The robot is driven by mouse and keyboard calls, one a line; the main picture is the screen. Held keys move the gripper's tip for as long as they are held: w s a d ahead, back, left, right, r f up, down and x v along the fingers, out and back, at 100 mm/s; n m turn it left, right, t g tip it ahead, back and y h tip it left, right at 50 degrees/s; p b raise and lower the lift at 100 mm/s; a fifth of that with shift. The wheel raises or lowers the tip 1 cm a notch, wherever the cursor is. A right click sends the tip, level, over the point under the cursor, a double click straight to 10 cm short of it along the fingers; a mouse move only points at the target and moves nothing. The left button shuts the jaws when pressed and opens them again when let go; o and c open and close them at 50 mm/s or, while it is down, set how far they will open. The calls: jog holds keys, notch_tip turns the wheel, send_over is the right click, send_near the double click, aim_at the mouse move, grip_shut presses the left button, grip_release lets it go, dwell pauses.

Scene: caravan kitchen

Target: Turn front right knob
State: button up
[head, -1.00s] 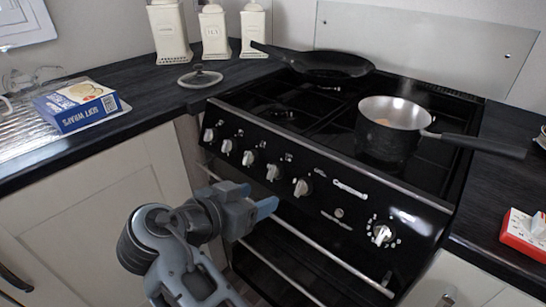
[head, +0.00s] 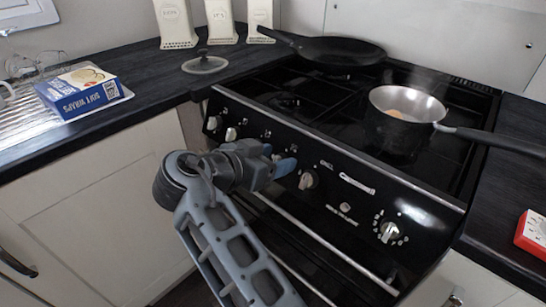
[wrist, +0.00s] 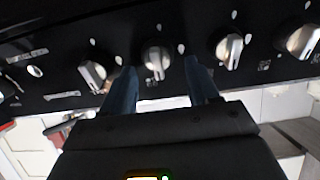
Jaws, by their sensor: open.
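The black stove front panel has a row of silver knobs. In the head view, knobs show at the left end (head: 212,122), beside it (head: 231,133), just right of my gripper (head: 308,180), and alone at the far right (head: 388,232). My gripper (head: 284,166) hides the middle of the row. In the wrist view, my open, empty gripper (wrist: 160,80) points at the panel, its fingers on either side of a silver knob (wrist: 155,57); contact is unclear. Other knobs flank it at the left (wrist: 93,72) and right (wrist: 230,50). Which knob is labelled front right is unreadable.
A saucepan (head: 398,130) stands on the right of the hob, its handle over the right counter. A black frying pan (head: 335,51) sits at the back left. A metal oven rail (head: 335,255) runs below the knobs. A wraps box (head: 78,92) lies left.

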jog(key=shift+c, duration=0.4)
jog(key=c, duration=0.9)
jog(key=shift+c, duration=0.2)
jog(key=shift+n+p, duration=0.4)
jog(key=n+p, duration=0.2)
jog(key=n, duration=0.1)
jog(key=shift+w+a+r, duration=0.1)
jog(key=shift+w+a, duration=0.05)
jog(key=shift+a, duration=0.05)
jog(key=n+p, duration=0.1)
jog(key=n, duration=0.1)
jog(key=n+p, duration=0.1)
jog(key=n, duration=0.1)
jog(key=n+p, duration=0.1)
jog(key=p, duration=0.1)
jog(key=shift+w+a+n, duration=0.1)
jog(key=shift+a+n, duration=0.15)
jog(key=shift+n, duration=0.15)
jog(key=shift+a+f+n+y+p, duration=0.1)
jog(key=shift+f+n+y+p, duration=0.1)
jog(key=shift+n+p, duration=1)
jog(key=shift+a+f+n+y+p, duration=0.1)
jog(key=shift+f+n+p, duration=0.15)
jog(key=shift+n+p, duration=0.9)
jog(key=shift+a+f+n+y+p, duration=0.15)
jog(key=shift+n+p, duration=0.35)
jog(key=shift+n, duration=1.35)
jog(key=shift+f, duration=0.15)
